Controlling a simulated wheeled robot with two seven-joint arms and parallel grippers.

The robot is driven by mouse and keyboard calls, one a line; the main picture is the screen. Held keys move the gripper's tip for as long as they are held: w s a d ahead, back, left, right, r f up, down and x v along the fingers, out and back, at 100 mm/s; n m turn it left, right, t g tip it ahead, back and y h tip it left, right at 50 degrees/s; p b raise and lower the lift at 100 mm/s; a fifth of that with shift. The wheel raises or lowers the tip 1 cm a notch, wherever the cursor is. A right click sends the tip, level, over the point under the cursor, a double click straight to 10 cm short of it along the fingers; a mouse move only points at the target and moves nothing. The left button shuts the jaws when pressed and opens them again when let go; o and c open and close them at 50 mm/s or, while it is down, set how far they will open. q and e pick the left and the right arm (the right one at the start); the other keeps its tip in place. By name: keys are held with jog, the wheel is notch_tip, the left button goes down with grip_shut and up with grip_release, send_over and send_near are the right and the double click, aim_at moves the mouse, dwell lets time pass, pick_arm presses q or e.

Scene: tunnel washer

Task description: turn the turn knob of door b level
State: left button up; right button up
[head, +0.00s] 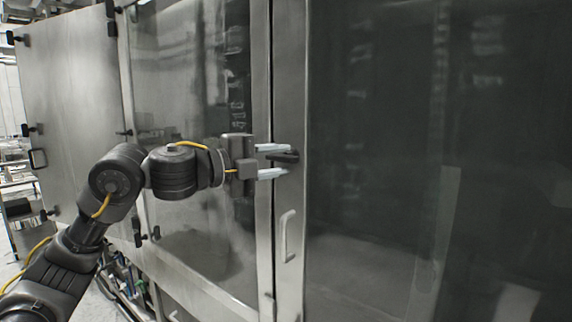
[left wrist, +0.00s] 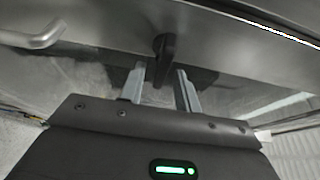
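A dark turn knob (head: 287,157) sits on the metal frame between two large glazed doors; no door label is readable. In the head view its long side looks about level. My left gripper (head: 279,161) is open, with one finger above and one below the knob. In the left wrist view, the knob (left wrist: 164,58) stands between the two fingertips (left wrist: 160,70) with a gap visible on each side. The knob's root is partly hidden by the upper finger in the head view. My right gripper is in neither view.
A pale pull handle (head: 287,236) stands on the door frame below the knob; it also shows in the left wrist view (left wrist: 32,36). Dark glass door panels (head: 400,130) fill the right. A plain metal panel (head: 75,95) with dark latches is at the left.

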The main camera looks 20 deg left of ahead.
pick_arm(q)
jog(key=b+v, duration=0.3)
jog(key=v, duration=0.5)
jog(key=shift+s+a, duration=0.15)
jog(key=shift+s, duration=0.05)
